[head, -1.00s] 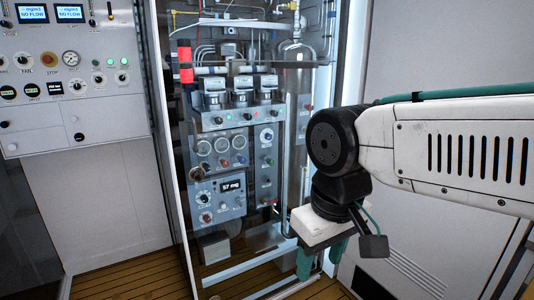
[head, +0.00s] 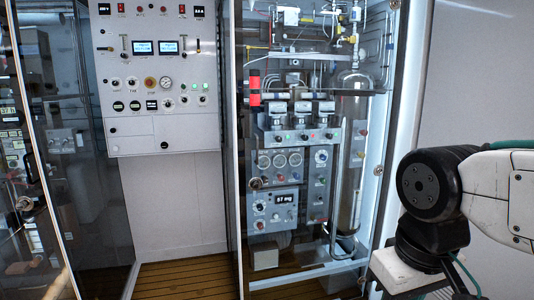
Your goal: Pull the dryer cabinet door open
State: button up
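The dryer cabinet (head: 386,150) stands right of centre in the head view, tall, with a pale frame and a see-through front. Gauges, knobs, pipes and a clear column show inside. Its glass door appears shut, though the glass is hard to make out. A round metal knob or latch (head: 257,183) sits near the cabinet's left edge.
A white control panel (head: 190,135) with displays and dials hangs left of the cabinet. Another glass-fronted cabinet with a handle (head: 28,205) stands at the far left. Wooden slatted floor (head: 190,275) is clear between them. A plain wall (head: 450,80) is at the right.

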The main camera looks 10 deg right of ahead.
aim_at(236, 6)
jog(key=u, duration=0.05)
jog(key=i, duration=0.9)
jog(key=z, duration=0.55)
